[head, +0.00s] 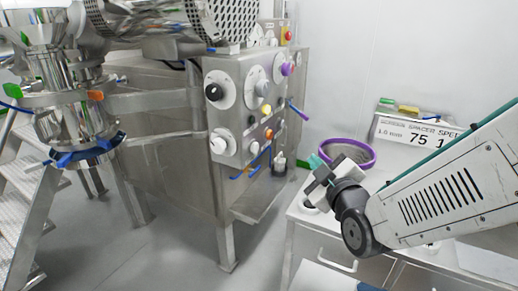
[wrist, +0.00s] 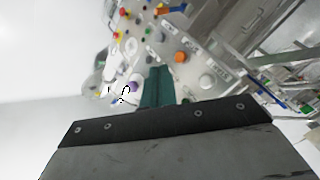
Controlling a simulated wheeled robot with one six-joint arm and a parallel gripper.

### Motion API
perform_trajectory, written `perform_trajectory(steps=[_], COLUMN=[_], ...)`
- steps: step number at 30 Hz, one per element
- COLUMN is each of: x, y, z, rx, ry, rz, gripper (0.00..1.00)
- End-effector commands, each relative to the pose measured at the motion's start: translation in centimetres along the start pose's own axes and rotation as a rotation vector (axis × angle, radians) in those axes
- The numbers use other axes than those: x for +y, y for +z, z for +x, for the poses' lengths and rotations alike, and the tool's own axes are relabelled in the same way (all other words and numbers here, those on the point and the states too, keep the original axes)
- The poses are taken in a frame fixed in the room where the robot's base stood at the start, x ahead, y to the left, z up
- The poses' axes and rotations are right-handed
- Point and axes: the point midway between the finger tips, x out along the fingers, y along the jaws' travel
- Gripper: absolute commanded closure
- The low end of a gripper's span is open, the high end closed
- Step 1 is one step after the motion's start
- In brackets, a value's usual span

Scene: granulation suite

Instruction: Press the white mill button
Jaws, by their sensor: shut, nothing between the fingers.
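The steel control panel (head: 245,110) stands in the middle of the head view. A white round button (head: 219,142) sits on a white plate at the panel's lower left. A white round button (wrist: 207,80) also shows in the wrist view, right of my fingers; the labels are too small to read surely. My gripper (head: 316,163), with teal fingers, is to the right of the panel and apart from it. In the wrist view its shut fingers (wrist: 158,86) point towards the panel, with nothing held.
A black knob (head: 213,92), a purple knob (head: 287,69) and small coloured buttons share the panel. A purple-rimmed bowl (head: 348,151) and a labelled box (head: 412,132) are on the white cabinet at right. Steel steps (head: 22,190) stand far left. Floor before the machine is clear.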

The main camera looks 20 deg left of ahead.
Motion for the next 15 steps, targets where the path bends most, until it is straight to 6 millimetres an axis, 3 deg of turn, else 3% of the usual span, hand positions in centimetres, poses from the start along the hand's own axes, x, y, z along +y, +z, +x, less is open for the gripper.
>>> perform_trajectory(steps=[5,15], x=[-1.9,-1.9], y=[-1.8,-2.0], z=[0.5,0.6], rx=[0.092,0.104], ry=[0.044,0.054], rz=[-0.054,-0.060], gripper=[1.00,1.00])
